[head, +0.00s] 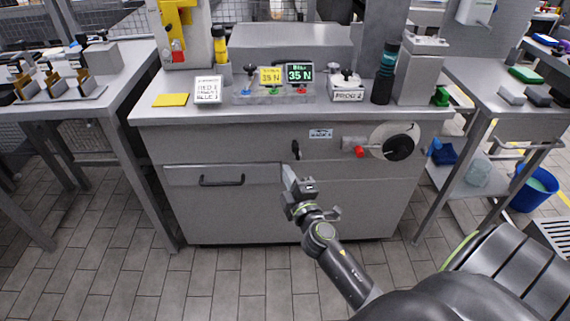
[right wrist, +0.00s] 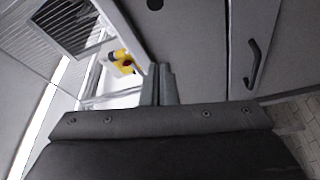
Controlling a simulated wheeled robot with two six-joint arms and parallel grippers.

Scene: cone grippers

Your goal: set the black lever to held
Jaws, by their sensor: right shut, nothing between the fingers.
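The black lever (head: 296,150) is a small dark handle on the grey bench's front panel, left of a small label plate (head: 321,134). My right gripper (head: 287,170) is in front of the panel, just below the lever in the head view. Its fingers are together and hold nothing, and I see no contact with the lever. In the right wrist view the shut fingertips (right wrist: 160,72) point at grey panels. A small dark part at that view's top edge is cut off, and I cannot tell if it is the lever. My left gripper is out of view.
A red knob (head: 360,152) and a round pale dial with a black knob (head: 398,148) are right of the lever. A black drawer handle (head: 222,181) is to the lower left. Signs and force displays (head: 300,73) stand on the bench top. The floor in front is clear.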

